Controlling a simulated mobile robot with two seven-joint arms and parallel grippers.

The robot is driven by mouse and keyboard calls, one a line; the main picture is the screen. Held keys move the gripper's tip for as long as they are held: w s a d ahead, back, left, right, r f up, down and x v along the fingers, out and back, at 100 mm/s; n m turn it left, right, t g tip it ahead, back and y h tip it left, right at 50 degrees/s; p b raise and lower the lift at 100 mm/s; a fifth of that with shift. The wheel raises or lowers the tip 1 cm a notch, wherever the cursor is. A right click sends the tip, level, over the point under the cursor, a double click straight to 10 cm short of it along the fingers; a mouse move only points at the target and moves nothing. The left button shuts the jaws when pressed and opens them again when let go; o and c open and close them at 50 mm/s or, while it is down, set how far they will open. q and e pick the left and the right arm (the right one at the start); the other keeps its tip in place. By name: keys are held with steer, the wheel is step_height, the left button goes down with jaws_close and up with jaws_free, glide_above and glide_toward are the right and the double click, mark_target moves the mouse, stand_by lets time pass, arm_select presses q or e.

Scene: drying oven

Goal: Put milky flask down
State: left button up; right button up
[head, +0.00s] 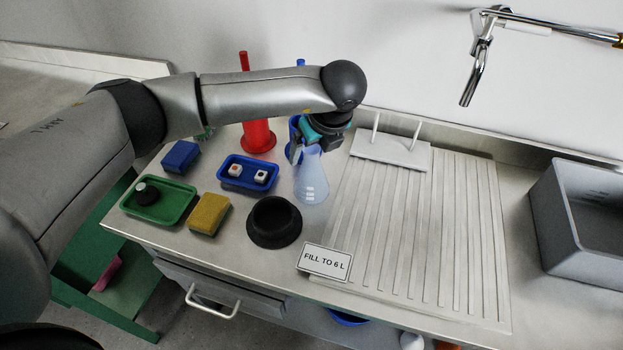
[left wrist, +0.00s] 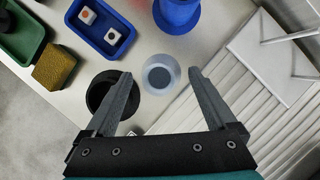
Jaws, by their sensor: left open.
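The milky flask (head: 311,181) stands upright on the worktop, between the black round bowl-like ring (head: 274,222) and the white ribbed drainboard (head: 400,250). In the left wrist view the flask (left wrist: 160,76) is seen from above, mouth towards the camera. My left gripper (head: 306,146) is at the flask's neck in the head view. In the left wrist view my left gripper (left wrist: 162,92) has its fingers wide apart, one on each side of the flask with gaps. The right gripper is not in view.
A blue tray (head: 248,185) with two small cubes, a green tray (head: 160,214), a yellow sponge (head: 210,214) and a blue block (head: 181,156) lie to the left. A red cylinder (head: 257,138) stands behind. A "FILL TO 6 L" sign (head: 324,262) stands in front. A grey basin (head: 580,215) is far right.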

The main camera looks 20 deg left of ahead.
mark_target(311, 172)
arm_select(q)
steer(key=x, duration=0.5)
steer(key=shift+s, duration=0.15)
steer(key=shift+c, duration=0.3)
jaws_close()
stand_by(0.5)
